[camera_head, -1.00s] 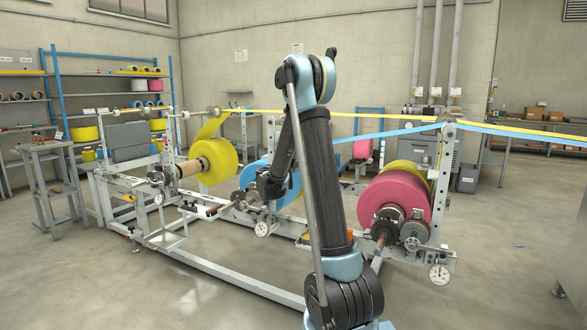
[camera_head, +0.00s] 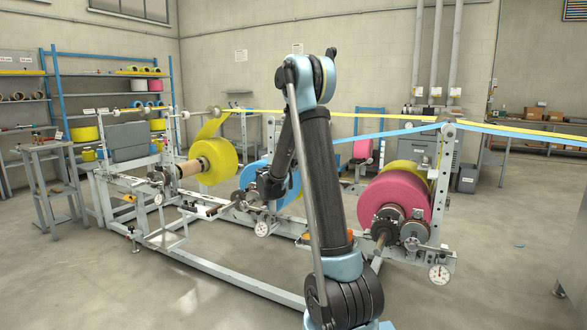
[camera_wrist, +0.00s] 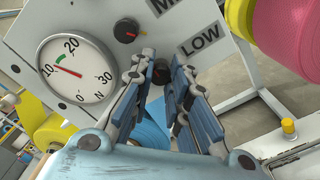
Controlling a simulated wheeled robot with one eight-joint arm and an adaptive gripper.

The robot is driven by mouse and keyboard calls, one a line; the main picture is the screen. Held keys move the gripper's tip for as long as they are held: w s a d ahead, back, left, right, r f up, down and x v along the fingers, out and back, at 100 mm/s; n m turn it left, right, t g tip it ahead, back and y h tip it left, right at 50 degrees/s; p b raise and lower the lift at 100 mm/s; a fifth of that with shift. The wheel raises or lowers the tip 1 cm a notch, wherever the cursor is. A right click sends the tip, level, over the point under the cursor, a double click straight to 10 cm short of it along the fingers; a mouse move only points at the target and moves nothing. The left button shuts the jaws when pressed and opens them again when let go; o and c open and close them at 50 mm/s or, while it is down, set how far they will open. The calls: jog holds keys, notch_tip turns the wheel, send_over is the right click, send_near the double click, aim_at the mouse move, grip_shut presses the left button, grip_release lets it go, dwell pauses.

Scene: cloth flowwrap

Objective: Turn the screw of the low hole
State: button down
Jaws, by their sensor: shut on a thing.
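In the head view my arm hides most of the gripper, so the grip cannot be seen there.
A second dark knob (camera_wrist: 126,31) with an orange mark is up and left of the screw. Yellow (camera_head: 214,163) and pink (camera_head: 410,198) rolls sit on the frame.

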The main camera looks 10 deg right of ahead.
jog(key=shift+w+a+f, duration=0.1)
jog(key=shift+a, duration=0.15)
jog(key=c, duration=1.5)
grip_release()
jog(key=shift+w+f, duration=0.1)
jog(key=shift+d, duration=0.1)
jog(key=shift+s, duration=0.2)
jog(key=v, duration=1.1)
jog(key=shift+s+a, duration=0.25)
jog(key=shift+a, duration=0.05)
